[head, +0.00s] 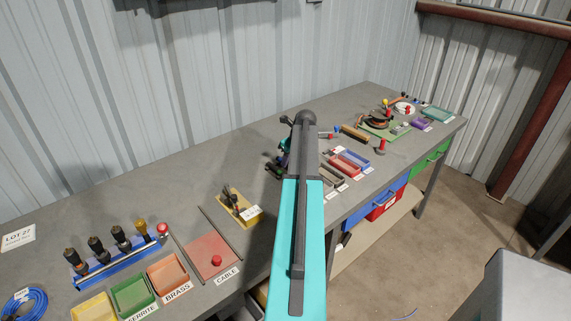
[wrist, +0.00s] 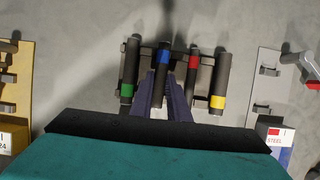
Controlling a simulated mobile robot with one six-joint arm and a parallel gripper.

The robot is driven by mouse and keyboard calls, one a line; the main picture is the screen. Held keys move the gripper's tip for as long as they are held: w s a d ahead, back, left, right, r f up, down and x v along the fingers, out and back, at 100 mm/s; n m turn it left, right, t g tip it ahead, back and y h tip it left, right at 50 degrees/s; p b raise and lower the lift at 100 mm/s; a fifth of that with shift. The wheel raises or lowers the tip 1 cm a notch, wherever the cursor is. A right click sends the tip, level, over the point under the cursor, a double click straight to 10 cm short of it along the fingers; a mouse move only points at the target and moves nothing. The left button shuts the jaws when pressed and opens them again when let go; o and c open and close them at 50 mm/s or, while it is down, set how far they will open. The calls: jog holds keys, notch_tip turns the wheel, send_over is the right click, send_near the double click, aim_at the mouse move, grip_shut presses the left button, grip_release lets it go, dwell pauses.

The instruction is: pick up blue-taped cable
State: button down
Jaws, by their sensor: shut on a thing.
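The blue-taped cable (wrist: 161,72) is a short dark cylinder with a blue band, in the upper middle of the wrist view. My gripper (wrist: 162,90) has its two dark fingers closed on either side of it, near its lower part. The cable is in line with a grey rack (wrist: 146,60); I cannot tell whether it is clear of the rack.
In the wrist view a yellow holder (wrist: 16,80) is at the left and a pale holder (wrist: 265,85) at the right. In the head view, a red CABLE mat (head: 207,252) and a green bin (head: 133,295) are at the bench's near left. Bare bench (head: 175,185) lies left of my arm.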

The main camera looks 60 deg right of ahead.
jog(key=shift+r, duration=0.45)
jog(key=shift+b+v, duration=0.9)
jog(key=shift+v, duration=0.25)
jog(key=s+b, duration=0.1)
jog(key=s, duration=0.4)
jog(key=s+r+b, duration=0.1)
jog(key=s, duration=0.4)
jog(key=s+b, duration=0.1)
jog(key=s, duration=0.4)
jog(key=shift+d+r+b, duration=0.3)
jog(key=shift+s, duration=0.1)
